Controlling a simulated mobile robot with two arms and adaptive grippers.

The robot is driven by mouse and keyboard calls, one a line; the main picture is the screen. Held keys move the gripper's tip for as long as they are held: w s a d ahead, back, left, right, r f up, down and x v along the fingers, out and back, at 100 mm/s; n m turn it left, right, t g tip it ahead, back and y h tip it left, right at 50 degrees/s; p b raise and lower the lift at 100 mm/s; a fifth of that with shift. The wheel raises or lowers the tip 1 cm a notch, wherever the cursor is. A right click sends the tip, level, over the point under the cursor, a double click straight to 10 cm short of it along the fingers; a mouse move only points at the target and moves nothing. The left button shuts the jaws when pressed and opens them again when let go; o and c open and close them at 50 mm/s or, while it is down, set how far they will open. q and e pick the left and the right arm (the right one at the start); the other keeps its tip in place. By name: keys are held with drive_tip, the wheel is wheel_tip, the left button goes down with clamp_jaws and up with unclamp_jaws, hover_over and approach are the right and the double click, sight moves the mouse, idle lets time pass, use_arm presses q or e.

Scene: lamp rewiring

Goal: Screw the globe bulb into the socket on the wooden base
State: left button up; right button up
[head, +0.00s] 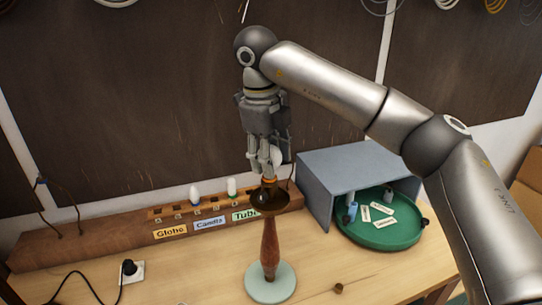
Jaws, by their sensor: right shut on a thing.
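The wooden base (269,245) is a turned reddish-brown lamp stem on a round pale green foot (271,287). It stands upright on the table, with a dark cup (268,200) at its top. My right gripper (266,170) points down just above this cup. It is shut on the white globe bulb (276,156), which is partly hidden by the fingers. An orange ring (269,181) shows under the fingertips, at the cup. The socket is hidden, so I cannot tell whether the bulb touches it. My left gripper is out of view.
A wooden rack behind holds two white bulbs (194,194) (232,187) above labels Globe, Candle and Tube. A blue-grey shelter (350,165) covers part of a round green tray (380,238) at right. A small brass piece (338,287) and a plugged-in outlet (130,271) flank the lamp.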

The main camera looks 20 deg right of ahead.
drive_tip(key=o, duration=1.1)
